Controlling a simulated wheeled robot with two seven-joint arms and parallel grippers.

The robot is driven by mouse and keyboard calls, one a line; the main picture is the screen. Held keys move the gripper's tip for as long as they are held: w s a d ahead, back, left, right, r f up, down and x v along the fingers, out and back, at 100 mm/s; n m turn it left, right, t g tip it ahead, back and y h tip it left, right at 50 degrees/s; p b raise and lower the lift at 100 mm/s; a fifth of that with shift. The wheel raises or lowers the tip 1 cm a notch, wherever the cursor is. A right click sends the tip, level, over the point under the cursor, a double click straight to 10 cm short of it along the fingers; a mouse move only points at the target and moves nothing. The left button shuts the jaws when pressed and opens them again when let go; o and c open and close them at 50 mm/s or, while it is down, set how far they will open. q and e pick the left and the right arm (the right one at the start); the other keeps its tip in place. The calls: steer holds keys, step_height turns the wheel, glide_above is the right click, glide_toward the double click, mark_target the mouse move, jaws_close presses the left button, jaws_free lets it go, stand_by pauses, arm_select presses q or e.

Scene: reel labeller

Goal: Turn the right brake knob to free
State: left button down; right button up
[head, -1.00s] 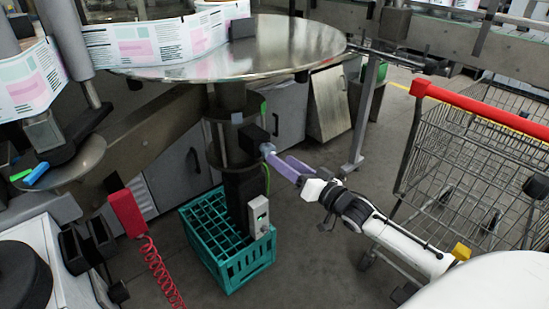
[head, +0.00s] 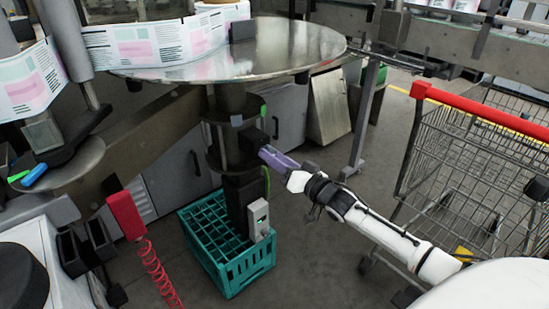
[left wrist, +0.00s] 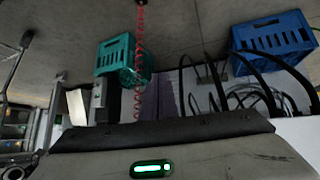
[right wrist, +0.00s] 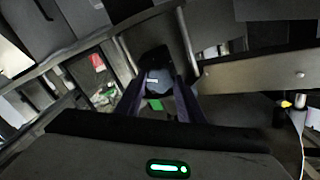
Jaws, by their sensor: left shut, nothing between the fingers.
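A black brake unit (head: 250,138) sits on the dark column under the round metal table. In the right wrist view a dark, faceted knob (right wrist: 158,82) with a small pale mark lies between my fingers. My right gripper (head: 264,152) has its purple fingertips at the black unit. In the right wrist view the fingers (right wrist: 161,84) lie on both sides of the knob; whether they press on it I cannot tell. A green patch (right wrist: 155,104) shows below the knob. My left gripper's purple fingers (left wrist: 168,88) are shut and empty in the left wrist view; this gripper is outside the head view.
A teal crate (head: 232,262) stands on the floor below the column, with a small grey box (head: 258,215) above it. The round table (head: 250,50) overhangs my right gripper. A wire cart with a red handle (head: 480,110) stands at the right. A red coiled cord (head: 158,270) hangs at the left.

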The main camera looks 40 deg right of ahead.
arm_select(q)
steer(key=shift+r, duration=0.1)
arm_select(e)
steer(key=shift+n, duration=0.4)
steer(key=n, duration=2.3)
arm_select(q)
steer(key=shift+r, duration=0.15)
arm_select(e)
steer(key=shift+n, duration=0.3)
steer(key=o, duration=1.1)
steer(key=shift+c, duration=0.2)
